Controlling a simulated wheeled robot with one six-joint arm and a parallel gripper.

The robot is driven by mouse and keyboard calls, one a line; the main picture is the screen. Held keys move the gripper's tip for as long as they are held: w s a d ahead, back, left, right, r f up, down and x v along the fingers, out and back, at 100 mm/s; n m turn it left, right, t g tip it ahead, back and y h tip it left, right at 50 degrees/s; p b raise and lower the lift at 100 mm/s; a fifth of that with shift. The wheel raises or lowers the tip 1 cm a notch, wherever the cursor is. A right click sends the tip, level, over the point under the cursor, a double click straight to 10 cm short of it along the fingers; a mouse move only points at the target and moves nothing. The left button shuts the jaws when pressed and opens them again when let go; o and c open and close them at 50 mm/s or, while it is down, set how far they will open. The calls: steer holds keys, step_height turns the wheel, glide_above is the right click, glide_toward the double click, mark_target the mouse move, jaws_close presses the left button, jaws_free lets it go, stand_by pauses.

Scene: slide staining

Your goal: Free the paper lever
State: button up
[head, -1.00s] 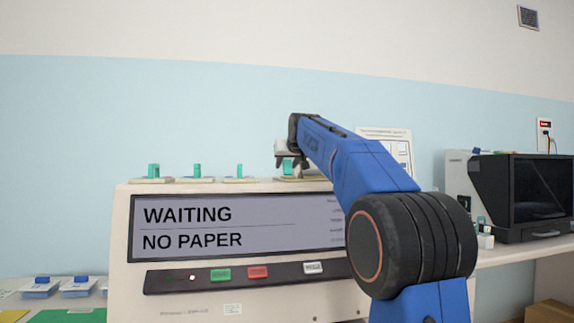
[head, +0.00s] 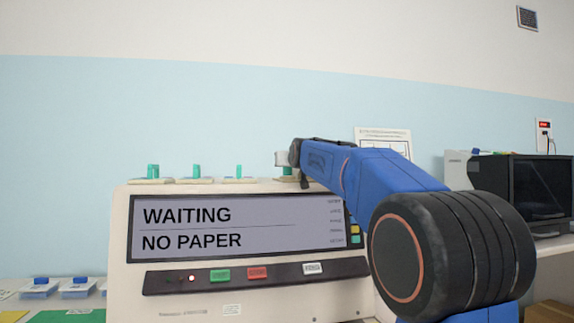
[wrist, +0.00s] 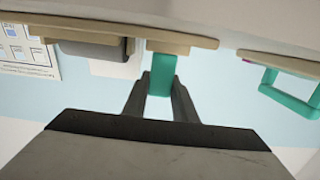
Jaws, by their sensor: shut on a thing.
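A teal handle (wrist: 161,74) on a beige plate (wrist: 190,42) stands between the two dark fingers of my gripper (wrist: 161,82) in the wrist view. The fingers are shut on its sides. A grey block (wrist: 95,48) sits on the same plate, to the left of the handle. In the head view my gripper is at the top right of the machine (head: 160,226), mostly hidden behind my blue arm. I cannot tell which part is the paper lever. The machine's screen (head: 225,229) reads "WAITING" and "NO PAPER".
Several teal handles (head: 196,171) on beige plates line the machine's top to the left; one loop-shaped handle (wrist: 290,92) shows at the right in the wrist view. A notice (head: 385,142) is behind my arm. A dark-fronted device (head: 520,190) stands at right. Blue-topped trays (head: 40,287) sit lower left.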

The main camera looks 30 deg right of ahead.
steer(key=shift+s+t, duration=0.2)
steer(key=shift+t, duration=0.2)
steer(key=o, duration=1)
steer(key=shift+o, duration=0.2)
steer(key=shift+s, duration=0.15)
steer(key=v, duration=1.7)
steer(key=shift+a, duration=0.2)
